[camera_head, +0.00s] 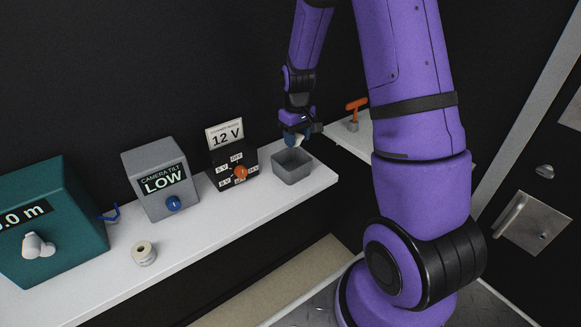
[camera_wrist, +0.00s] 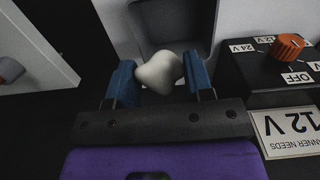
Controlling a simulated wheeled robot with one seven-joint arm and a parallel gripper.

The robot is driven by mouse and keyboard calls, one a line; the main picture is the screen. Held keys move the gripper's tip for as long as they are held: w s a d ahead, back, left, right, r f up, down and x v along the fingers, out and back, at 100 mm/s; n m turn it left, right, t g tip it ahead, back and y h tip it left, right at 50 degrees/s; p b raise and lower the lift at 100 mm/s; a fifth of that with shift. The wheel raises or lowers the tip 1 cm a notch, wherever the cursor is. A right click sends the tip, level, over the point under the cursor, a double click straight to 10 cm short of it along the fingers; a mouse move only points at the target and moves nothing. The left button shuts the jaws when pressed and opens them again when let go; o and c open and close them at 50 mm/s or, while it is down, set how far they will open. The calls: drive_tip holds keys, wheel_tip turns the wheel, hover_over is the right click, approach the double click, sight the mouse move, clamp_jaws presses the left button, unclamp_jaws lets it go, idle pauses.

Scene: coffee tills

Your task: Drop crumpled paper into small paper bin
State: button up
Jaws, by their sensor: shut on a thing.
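The crumpled paper (camera_wrist: 158,72) is a small white lump in the wrist view. My gripper (camera_wrist: 160,82) is shut on it, with a blue finger on each side. In the head view my gripper (camera_head: 295,139) hangs over the back part of the small paper bin (camera_head: 294,178), and the paper shows as a pale spot between the fingers. The bin is a grey, open-topped square box near the right end of the white shelf. In the wrist view the bin (camera_wrist: 141,35) lies beyond and below the paper. The paper appears above the bin's rim.
A black box with an orange knob (camera_head: 240,172) and a "12 V" card stands just left of the bin. Further left are a grey "CAMERA TILT LOW" box (camera_head: 148,183), a tape roll (camera_head: 144,253) and a teal box (camera_head: 60,205). An orange-handled lever (camera_head: 355,105) stands behind right.

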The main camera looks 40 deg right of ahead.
drive_tip(key=o, duration=1)
drive_tip(key=shift+c, duration=0.2)
wheel_tip(320, 180, up, 11)
drive_tip(key=shift+f, duration=0.1)
drive_tip(key=s+a+r+t, duration=0.3)
drive_tip(key=s+a+r, duration=0.5)
drive_tip(key=s+r, duration=0.5)
drive_tip(key=s+a+r+t, duration=0.1)
drive_tip(key=s+a+r, duration=0.1)
drive_tip(key=s, duration=0.4)
drive_tip(key=s+a+r+t, duration=0.1)
drive_tip(key=s+a+r, duration=0.1)
drive_tip(key=s, duration=0.5)
drive_tip(key=shift+s+a+r+m, duration=0.25)
drive_tip(key=shift+a+m, duration=0.15)
drive_tip(key=shift+a, duration=0.15)
